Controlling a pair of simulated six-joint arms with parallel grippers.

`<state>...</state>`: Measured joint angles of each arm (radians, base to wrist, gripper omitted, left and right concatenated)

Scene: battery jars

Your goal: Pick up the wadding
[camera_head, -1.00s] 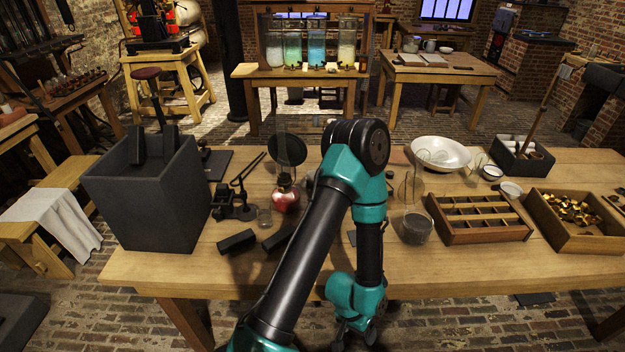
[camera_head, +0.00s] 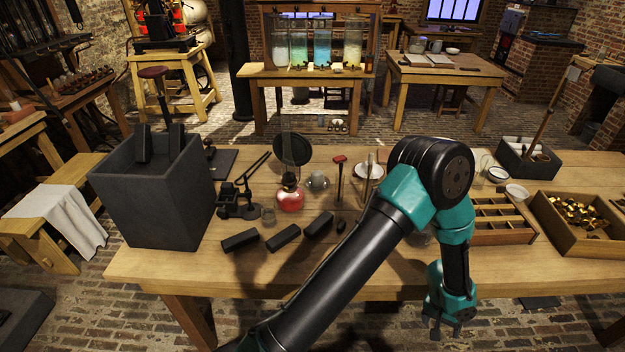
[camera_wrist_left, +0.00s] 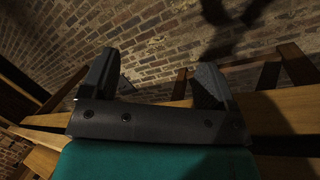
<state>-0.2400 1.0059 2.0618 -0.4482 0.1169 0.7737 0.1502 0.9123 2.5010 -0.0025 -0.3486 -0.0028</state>
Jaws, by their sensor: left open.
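I cannot pick out the wadding for certain. Small white pieces (camera_head: 516,144) lie in a dark open box (camera_head: 527,170) at the back right of the bench; they are too small to identify. My left gripper (camera_head: 446,331) hangs low in front of the bench's front edge, well away from that box, with its arm reaching across the bench. In the left wrist view its two dark fingers (camera_wrist_left: 155,82) stand wide apart with nothing between them, only brick floor and wooden bars beyond. My right gripper is in neither view.
A tall dark bin (camera_head: 150,205) stands at the bench's left. Dark blocks (camera_head: 283,237), a red-filled glass vessel (camera_head: 290,197) and a red-headed tool (camera_head: 340,175) are near the middle. A divided wooden tray (camera_head: 510,234) and a box of brass parts (camera_head: 575,240) stand right. My arm covers part of the bench.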

